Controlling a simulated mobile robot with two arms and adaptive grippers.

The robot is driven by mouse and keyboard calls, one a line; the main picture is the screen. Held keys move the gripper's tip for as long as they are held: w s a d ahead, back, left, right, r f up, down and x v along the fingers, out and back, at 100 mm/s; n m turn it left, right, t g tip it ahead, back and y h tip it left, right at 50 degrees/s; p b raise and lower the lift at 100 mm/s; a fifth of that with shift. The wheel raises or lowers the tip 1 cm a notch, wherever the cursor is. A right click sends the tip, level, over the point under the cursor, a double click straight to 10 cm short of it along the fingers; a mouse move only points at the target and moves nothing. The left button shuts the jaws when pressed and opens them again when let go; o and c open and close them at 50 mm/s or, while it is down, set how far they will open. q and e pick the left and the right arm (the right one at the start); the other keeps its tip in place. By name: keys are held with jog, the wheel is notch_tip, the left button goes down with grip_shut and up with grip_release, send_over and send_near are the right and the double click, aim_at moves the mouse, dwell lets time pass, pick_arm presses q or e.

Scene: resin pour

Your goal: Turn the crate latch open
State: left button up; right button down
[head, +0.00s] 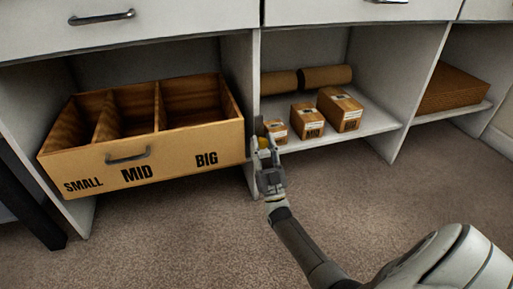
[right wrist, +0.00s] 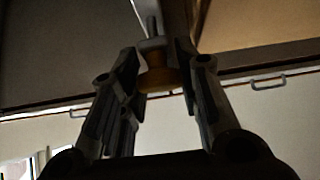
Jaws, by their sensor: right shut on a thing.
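The wooden crate (head: 200,140) sits in the left shelf bay, with compartments marked SMALL, MID and BIG and a grey handle on its front. All the compartments look empty. My right gripper (head: 266,147) is at the crate's right side, by the upright between two bays. It is shut on the yellow-orange latch (right wrist: 157,76), which shows between the two fingers in the right wrist view. In the head view the fingers mostly hide the latch, so its turn angle cannot be told. My left gripper is not in view.
Several cardboard boxes (head: 339,110) stand in the middle bay, just right of my right gripper, with brown rolls (head: 325,77) behind them. A brown stack (head: 452,90) lies in the right bay. White drawers are above. The carpet (head: 180,235) in front is clear.

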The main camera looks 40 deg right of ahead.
aim_at(263, 139)
jog(key=shift+m+h, duration=0.5)
jog(key=c, duration=1)
grip_release()
jog(key=shift+c, duration=0.2)
notch_tip(263, 139, up, 10)
jog(key=shift+f, duration=0.1)
